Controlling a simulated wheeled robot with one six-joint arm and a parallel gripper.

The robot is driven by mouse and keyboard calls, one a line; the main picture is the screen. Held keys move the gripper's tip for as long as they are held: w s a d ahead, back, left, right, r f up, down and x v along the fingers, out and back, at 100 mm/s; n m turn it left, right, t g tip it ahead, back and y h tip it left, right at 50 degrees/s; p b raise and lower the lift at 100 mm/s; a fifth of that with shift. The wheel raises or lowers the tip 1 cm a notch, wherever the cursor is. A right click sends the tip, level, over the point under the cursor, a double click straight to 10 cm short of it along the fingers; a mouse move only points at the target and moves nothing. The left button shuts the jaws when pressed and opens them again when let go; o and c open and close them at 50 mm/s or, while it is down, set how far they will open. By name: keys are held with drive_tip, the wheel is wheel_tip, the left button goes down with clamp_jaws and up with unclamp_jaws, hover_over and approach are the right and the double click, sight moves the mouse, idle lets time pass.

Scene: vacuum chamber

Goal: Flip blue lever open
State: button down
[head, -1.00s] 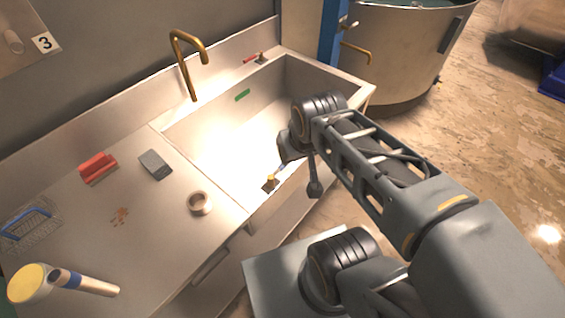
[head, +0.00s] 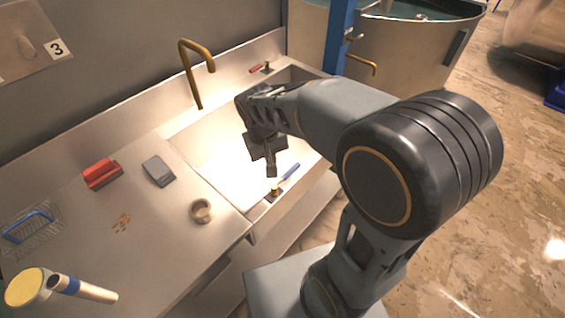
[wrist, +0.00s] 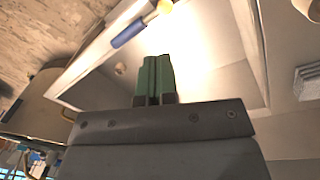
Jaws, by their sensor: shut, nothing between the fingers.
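The blue lever (head: 291,172) is on the near rim of the sink, beside a small brass fitting (head: 275,188). In the head view it points up and to the right. The blue lever also shows in the wrist view (wrist: 129,33), at the upper left, with the yellowish fitting at its right end. My gripper (head: 271,172) is over the sink, just left of the lever in the head view. In the wrist view its green fingers (wrist: 154,78) are together and empty, with a gap in the picture between them and the lever.
A brass tap (head: 193,75) arches at the back of the sink (head: 185,130). A red lever (head: 256,69) is on the back rim. A tape roll (head: 201,211), grey sponge (head: 158,171) and red brush (head: 102,174) lie on the left counter. A large metal tank (head: 420,60) stands behind right.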

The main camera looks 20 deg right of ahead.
sight(285, 178)
drive_tip(key=w+a+m+g+h, duration=0.2)
drive_tip(key=w+m+h, duration=0.3)
drive_tip(key=w+m, duration=0.4)
drive_tip(key=shift+w+f+m+g, duration=0.15)
drive_tip(key=shift+w+m+g, duration=0.2)
drive_tip(key=shift+m, duration=1.95)
drive_tip(key=shift+w, duration=0.1)
drive_tip(key=shift+f, duration=0.1)
drive_tip(key=s+d+f+p, duration=0.2)
drive_tip(key=s+d+f, duration=0.3)
drive_tip(key=d+f, duration=0.2)
drive_tip(key=shift+s+f+p, duration=0.25)
drive_tip(key=shift+f+p, duration=0.15)
drive_tip(key=shift+f, duration=0.55)
